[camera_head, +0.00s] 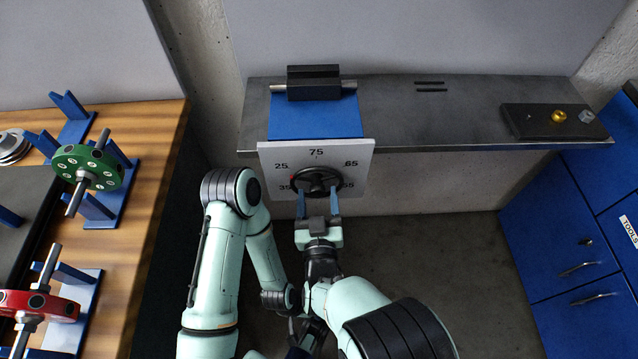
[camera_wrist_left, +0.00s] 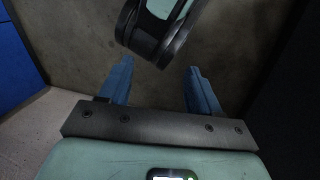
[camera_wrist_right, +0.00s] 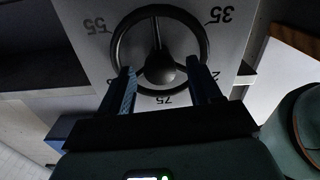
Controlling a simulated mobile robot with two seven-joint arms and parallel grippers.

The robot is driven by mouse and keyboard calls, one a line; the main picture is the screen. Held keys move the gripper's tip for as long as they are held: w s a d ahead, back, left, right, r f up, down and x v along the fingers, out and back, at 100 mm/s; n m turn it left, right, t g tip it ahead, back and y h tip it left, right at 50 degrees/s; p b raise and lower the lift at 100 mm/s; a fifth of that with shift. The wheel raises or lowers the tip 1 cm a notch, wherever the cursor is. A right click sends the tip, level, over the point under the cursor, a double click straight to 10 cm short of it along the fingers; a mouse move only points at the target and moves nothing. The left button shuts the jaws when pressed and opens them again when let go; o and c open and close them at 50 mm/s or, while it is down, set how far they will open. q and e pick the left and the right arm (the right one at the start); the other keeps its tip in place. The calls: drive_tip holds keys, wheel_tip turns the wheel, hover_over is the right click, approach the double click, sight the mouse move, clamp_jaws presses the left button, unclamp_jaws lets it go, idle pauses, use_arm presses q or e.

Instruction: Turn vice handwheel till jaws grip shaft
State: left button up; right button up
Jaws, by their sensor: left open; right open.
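The vice has a blue body (camera_head: 315,118) with a dark jaw block (camera_head: 314,78) on top. A thin metal shaft (camera_head: 348,85) lies across at the jaws; whether they touch it I cannot tell. The black handwheel (camera_head: 318,181) sits on a white numbered dial plate (camera_head: 350,156), with a red mark at its left. My right gripper (camera_head: 318,194) is open at the wheel's near side. In the right wrist view its fingers (camera_wrist_right: 160,76) overlap the wheel rim (camera_wrist_right: 206,44); contact is unclear. My left gripper (camera_wrist_left: 158,68) is open and empty above the floor.
The vice stands on a grey metal shelf (camera_head: 430,118). A dark tray (camera_head: 535,130) with small brass and grey parts lies at its right. Blue cabinets (camera_head: 565,225) stand right. A wooden bench (camera_head: 150,170) at left holds green (camera_head: 98,155) and red (camera_head: 55,308) rotors.

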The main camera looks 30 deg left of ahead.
use_arm(q)
drive_tip(key=shift+w+a, duration=0.1)
drive_tip(key=shift+w, duration=0.15)
use_arm(e)
drive_tip(key=shift+w+a, duration=0.1)
drive_tip(key=shift+w, duration=0.1)
drive_tip(key=shift+s, duration=0.1)
drive_tip(key=c, duration=1)
drive_tip(key=shift+f+m+b, duration=0.1)
drive_tip(key=shift+m+b, duration=0.4)
drive_tip(key=shift+b, duration=0.1)
drive_tip(key=shift+c, duration=0.2)
use_arm(q)
drive_tip(key=shift+w+a+f, duration=0.45)
drive_tip(key=shift+w+f, duration=0.15)
drive_tip(key=shift+w, duration=0.25)
use_arm(e)
drive_tip(key=o, duration=1)
drive_tip(key=shift+o, duration=0.2)
